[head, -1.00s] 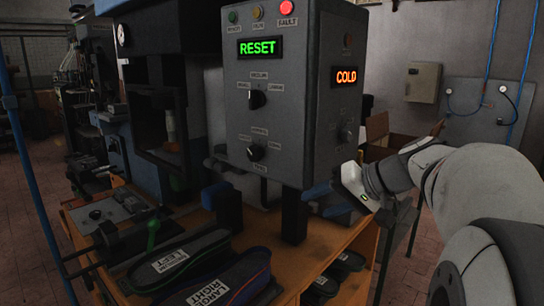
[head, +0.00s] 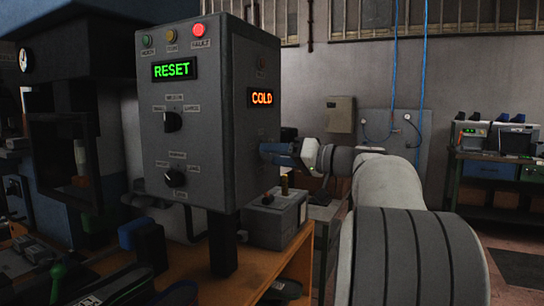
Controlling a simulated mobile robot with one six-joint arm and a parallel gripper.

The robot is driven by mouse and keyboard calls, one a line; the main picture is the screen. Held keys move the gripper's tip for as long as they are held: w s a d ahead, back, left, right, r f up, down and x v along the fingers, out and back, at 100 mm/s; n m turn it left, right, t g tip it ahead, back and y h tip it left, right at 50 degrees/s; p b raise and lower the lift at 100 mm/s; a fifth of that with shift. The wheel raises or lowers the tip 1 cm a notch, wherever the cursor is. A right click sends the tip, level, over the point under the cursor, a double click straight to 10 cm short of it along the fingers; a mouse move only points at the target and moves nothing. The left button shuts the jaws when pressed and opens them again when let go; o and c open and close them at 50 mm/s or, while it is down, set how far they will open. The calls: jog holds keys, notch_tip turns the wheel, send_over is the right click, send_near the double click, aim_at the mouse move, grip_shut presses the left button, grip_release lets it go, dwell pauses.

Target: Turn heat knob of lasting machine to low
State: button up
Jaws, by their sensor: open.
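The lasting machine's grey control box (head: 215,190) stands at centre left. Its front face carries a green RESET display (head: 174,69), an upper black knob (head: 173,122) and a lower black knob (head: 174,178); the labels are too small to read. Its right side face carries an orange COLD display (head: 262,98). My gripper (head: 268,150) reaches in from the right to that side face, below COLD. It is open. The side knob seen there earlier is mostly hidden by my gripper, so its setting and any contact cannot be told.
A red lamp (head: 198,30) is lit on the box. A wooden bench (head: 195,265) lies below, with a grey box (head: 275,218) behind. A blue-bodied press stands at left. A shelf unit (head: 492,188) with devices stands at far right.

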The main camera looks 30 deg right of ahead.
jog(key=shift+w+a, duration=0.25)
jog(key=shift+w, duration=0.05)
jog(key=shift+c, duration=0.6)
